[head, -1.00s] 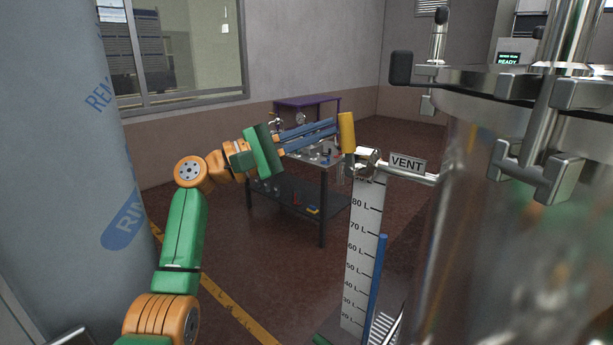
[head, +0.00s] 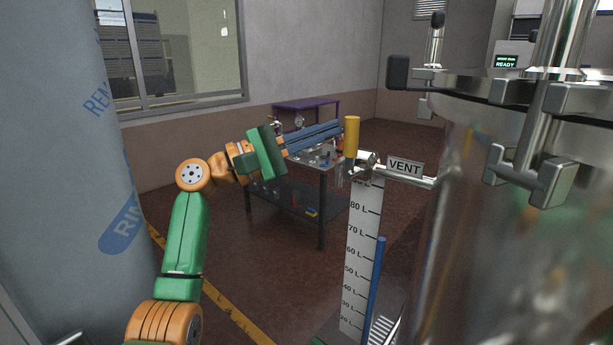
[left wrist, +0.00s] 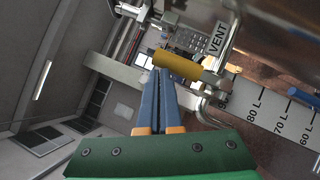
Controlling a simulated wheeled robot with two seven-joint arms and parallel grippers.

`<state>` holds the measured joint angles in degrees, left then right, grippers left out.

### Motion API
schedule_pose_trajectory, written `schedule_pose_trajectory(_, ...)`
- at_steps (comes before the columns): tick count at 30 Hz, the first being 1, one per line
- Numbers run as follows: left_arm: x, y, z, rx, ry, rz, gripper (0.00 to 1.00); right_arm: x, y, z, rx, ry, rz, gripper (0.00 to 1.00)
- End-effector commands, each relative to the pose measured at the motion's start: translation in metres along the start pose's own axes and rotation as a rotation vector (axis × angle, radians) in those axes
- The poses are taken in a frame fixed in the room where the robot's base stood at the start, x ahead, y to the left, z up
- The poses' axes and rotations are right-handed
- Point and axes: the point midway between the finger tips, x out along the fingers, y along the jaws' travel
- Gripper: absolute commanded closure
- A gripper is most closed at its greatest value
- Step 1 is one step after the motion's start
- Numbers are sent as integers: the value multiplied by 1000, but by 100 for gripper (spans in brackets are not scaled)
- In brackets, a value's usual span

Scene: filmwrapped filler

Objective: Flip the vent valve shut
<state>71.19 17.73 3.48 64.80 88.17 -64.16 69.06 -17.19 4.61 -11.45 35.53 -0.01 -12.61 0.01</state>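The vent valve has a yellow handle (head: 352,136) that stands upright on a metal pipe fitting, left of the VENT label (head: 404,167). In the left wrist view the yellow handle (left wrist: 178,66) lies across the view just past the fingertips, with the VENT label (left wrist: 217,40) beyond it. My left gripper (head: 341,130) reaches in from the left, its blue fingers together and nothing between them. Its tips (left wrist: 159,72) are at the handle's left side, touching or almost touching; I cannot tell which. My right gripper is not in view.
A shiny steel tank (head: 525,240) with clamps fills the right side. A litre scale (head: 360,250) and a blue tube (head: 374,290) hang below the valve. A film-wrapped column (head: 60,170) stands at left. A workbench (head: 322,200) with small items stands behind my arm.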

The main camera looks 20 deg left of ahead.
Motion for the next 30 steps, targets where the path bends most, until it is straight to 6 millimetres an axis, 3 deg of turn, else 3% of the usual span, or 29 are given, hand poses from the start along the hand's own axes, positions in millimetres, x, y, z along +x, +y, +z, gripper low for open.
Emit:
schedule_pose_trajectory(5, 0, 2, 1, 1, -1, 1, 100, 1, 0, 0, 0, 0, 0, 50)
schedule_pose_trajectory(11, 5, 29, 16, 5, -4, 4, 100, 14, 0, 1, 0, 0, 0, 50)
schedule_pose_trajectory(20, 1, 66, 82, 8, -3, 5, 100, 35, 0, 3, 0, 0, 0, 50)
schedule_pose_trajectory(23, -7, 64, 105, 9, -3, 5, 100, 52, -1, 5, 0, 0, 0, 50)
schedule_pose_trajectory(30, -18, 72, 155, 4, -2, 4, 100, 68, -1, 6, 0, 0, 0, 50)
